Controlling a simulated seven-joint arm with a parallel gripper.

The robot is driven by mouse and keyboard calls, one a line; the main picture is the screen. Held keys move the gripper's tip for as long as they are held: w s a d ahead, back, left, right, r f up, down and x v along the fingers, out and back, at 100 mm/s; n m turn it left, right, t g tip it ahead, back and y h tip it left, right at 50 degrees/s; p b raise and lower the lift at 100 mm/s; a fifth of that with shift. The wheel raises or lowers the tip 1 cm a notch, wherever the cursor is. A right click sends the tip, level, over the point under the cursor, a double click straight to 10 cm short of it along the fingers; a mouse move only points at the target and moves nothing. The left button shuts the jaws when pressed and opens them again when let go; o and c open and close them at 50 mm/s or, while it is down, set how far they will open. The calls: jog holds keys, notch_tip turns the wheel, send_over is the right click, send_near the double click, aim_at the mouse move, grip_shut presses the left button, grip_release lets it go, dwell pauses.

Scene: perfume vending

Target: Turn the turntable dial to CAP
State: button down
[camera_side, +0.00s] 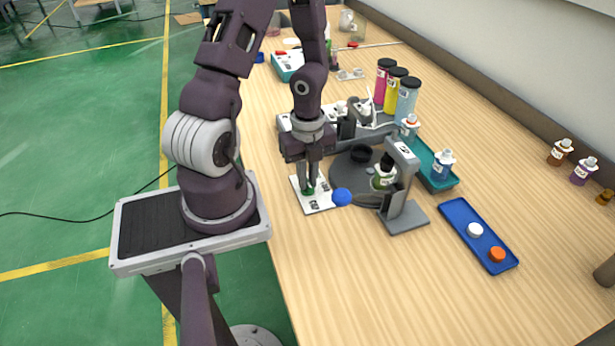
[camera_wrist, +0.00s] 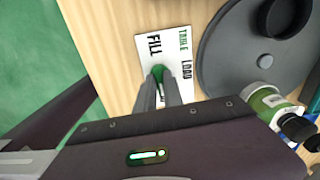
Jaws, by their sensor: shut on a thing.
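The turntable dial (camera_side: 308,190) is a small green knob on a white label plate (camera_side: 322,203) at the table's near edge. In the wrist view the plate (camera_wrist: 187,45) shows the words TABLE, LOAD and FILL; the lower label is hidden behind my fingers. My gripper (camera_side: 310,181) points down over the plate, shut on the green dial (camera_wrist: 158,71). Which label the dial points to cannot be told. The dark grey turntable (camera_side: 340,185) lies right of the plate, with a black ring holder (camera_side: 360,154) and a green-labelled bottle (camera_side: 383,178) on it.
A teal tray (camera_side: 447,182) with bottles and a blue tray (camera_side: 463,218) with two caps lie further right. The table's front is clear.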

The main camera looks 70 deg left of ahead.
jog(key=shift+m, duration=0.4)
jog(key=c, duration=1.5)
grip_release()
jog(key=shift+o, duration=0.2)
jog(key=shift+r, duration=3.55)
